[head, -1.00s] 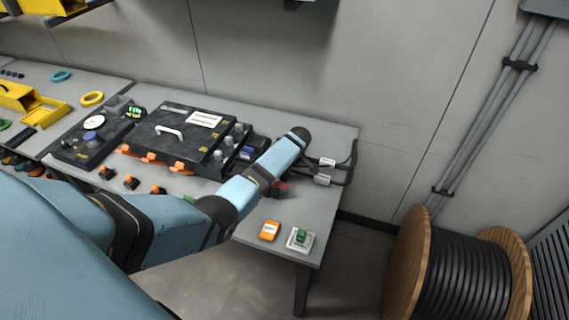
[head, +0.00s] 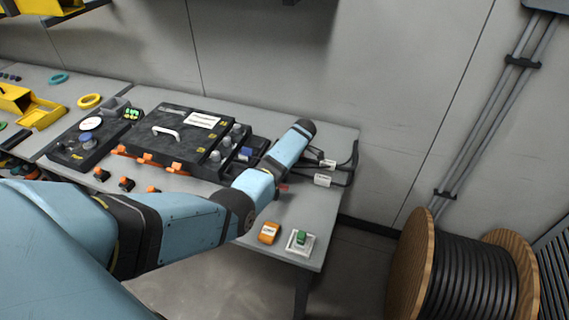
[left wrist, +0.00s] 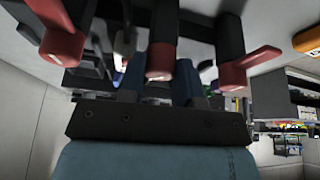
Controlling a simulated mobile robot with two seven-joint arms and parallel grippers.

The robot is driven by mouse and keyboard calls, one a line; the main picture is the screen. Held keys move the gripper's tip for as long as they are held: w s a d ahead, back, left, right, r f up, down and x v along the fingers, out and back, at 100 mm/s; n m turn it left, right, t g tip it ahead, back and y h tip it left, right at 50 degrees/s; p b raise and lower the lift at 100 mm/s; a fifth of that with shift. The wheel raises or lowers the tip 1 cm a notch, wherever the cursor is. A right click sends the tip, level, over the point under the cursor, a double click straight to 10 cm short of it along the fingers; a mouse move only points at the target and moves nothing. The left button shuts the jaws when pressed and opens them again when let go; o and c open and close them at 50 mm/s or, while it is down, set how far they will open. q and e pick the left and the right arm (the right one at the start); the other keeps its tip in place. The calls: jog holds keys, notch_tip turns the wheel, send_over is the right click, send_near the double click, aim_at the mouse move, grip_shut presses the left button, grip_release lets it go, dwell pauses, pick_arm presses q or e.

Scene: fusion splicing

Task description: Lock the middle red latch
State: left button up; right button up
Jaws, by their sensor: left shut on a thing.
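In the left wrist view three red latches on dark posts show in a row: the left red latch (left wrist: 62,46), the middle red latch (left wrist: 159,65) and the right red latch (left wrist: 236,70). The right one's lever points out to the right. My left gripper (left wrist: 159,80) has its blue fingers on either side of the middle latch and is shut on it. In the head view my arm hides the gripper and most of the latches. Only a small red latch part (head: 283,188) shows beside my wrist. My right gripper is not in view.
A black case with a white handle (head: 165,131) lies left of my arm, with orange clips along its front. An orange block (head: 268,233) and a green button on a white base (head: 300,241) sit near the table's front right. Black cables (head: 345,170) run at the right edge.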

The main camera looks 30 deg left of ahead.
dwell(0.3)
pick_arm(q)
jog(key=o, duration=0.9)
jog(key=v, duration=1.3)
jog(key=shift+w+d+r+b, duration=0.1)
jog(key=shift+w+r+b, duration=0.05)
jog(key=shift+r+b, duration=0.25)
